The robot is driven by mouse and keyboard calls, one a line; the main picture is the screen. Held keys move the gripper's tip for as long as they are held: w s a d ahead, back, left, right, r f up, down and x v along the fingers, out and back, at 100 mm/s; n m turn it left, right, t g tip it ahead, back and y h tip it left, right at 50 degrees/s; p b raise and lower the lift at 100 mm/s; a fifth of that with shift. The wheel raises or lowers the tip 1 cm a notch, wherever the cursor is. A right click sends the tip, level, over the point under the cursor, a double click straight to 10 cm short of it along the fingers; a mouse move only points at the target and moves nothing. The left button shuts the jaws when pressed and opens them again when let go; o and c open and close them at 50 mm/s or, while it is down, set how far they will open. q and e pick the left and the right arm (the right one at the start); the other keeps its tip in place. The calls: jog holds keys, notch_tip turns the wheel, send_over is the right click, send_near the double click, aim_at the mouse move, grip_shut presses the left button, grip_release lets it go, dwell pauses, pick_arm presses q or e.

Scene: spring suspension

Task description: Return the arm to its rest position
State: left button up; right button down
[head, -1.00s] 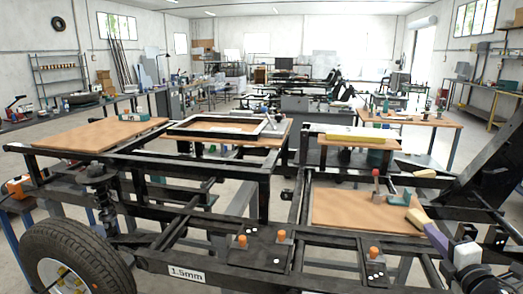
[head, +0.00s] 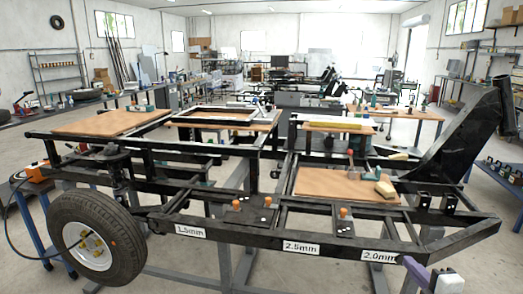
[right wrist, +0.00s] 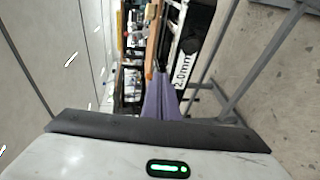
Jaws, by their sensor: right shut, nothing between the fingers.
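My right gripper (head: 412,268) is at the bottom right of the head view, in front of the black trailer frame (head: 455,228) and apart from it as far as I can tell. Its purple fingers are shut and hold nothing. The same purple fingers show in the right wrist view (right wrist: 160,98), pointing toward the frame's label (right wrist: 184,66). My left gripper is not in view.
The frame carries labels 1.5mm (head: 191,230), 2.5mm (head: 301,248) and 2.0mm (head: 378,256), and a large wheel (head: 70,212). Open floor shows at the right.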

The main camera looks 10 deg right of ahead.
jog(key=s+a+f+m+g+y, duration=0.25)
jog(key=s+a+f+m, duration=0.35)
jog(key=s+a+f, duration=0.75)
jog(key=s+a+f+m+g+y, duration=0.1)
jog(key=s+a+f+m+g, duration=0.1)
jog(key=s+a+f+m, duration=0.2)
jog(key=s+a+f+m+g+y, duration=0.1)
jog(key=s+a+f+m, duration=0.3)
jog(key=s+a, duration=0.7)
jog(key=shift+s+a+f+g, duration=0.15)
jog(key=shift+a+f+g, duration=0.05)
jog(key=shift+a+g, duration=0.65)
